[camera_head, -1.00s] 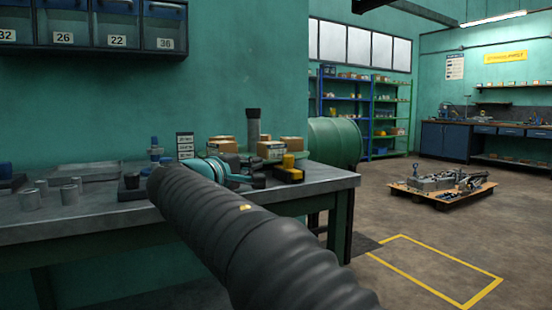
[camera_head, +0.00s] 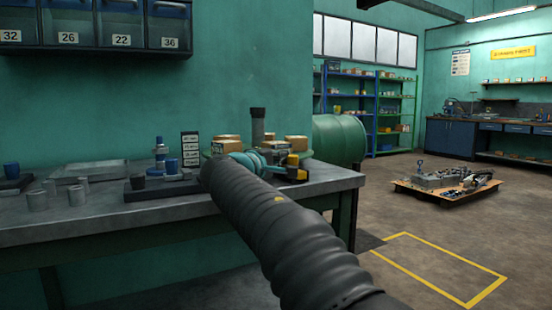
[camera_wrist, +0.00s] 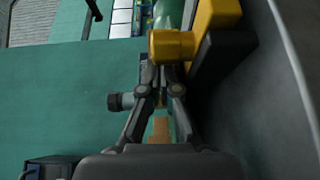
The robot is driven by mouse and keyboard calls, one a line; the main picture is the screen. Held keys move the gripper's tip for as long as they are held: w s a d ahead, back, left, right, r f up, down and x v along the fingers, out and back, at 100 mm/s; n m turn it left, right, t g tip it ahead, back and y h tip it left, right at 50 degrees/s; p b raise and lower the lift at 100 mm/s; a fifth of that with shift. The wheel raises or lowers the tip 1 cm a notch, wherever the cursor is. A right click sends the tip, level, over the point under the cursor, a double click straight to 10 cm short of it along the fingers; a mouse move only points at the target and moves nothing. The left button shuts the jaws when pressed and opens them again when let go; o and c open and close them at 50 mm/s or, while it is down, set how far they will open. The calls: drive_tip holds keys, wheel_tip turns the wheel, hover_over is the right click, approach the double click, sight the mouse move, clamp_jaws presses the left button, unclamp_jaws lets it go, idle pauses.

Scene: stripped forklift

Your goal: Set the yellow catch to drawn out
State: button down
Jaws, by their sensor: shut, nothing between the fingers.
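The yellow catch (camera_head: 293,161) sits on a black block near the right end of the workbench. In the wrist view it is large at the top: a yellow round knob (camera_wrist: 171,46) stands out from a yellow body (camera_wrist: 214,18) on a black base. My gripper (camera_wrist: 161,68) is shut and empty, its fingertips right by the knob. I cannot tell whether they touch it. In the head view my gripper (camera_head: 276,165) is small and partly hidden behind my arm, just left of the catch.
The grey workbench (camera_head: 100,206) holds metal cups, a tray (camera_head: 92,169), cardboard boxes (camera_head: 226,145) and a dark upright cylinder (camera_head: 257,125) near the catch. A green drum (camera_head: 340,138) stands behind its right end. The floor at right is open, with a loaded pallet (camera_head: 445,190) farther off.

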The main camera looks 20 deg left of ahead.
sight(289, 159)
drive_tip(key=shift+s+d+f, duration=0.1)
drive_tip(key=s+d+b, duration=0.1)
drive_tip(key=b, duration=0.1)
drive_tip(key=shift+s+d+f+b, duration=0.1)
drive_tip(key=shift+s+d+b, duration=0.15)
drive_tip(key=shift+d+b, duration=0.15)
drive_tip(key=shift+s+d, duration=0.15)
drive_tip(key=shift+d, duration=0.05)
drive_tip(key=shift+r, duration=0.2)
drive_tip(key=shift+s, duration=0.15)
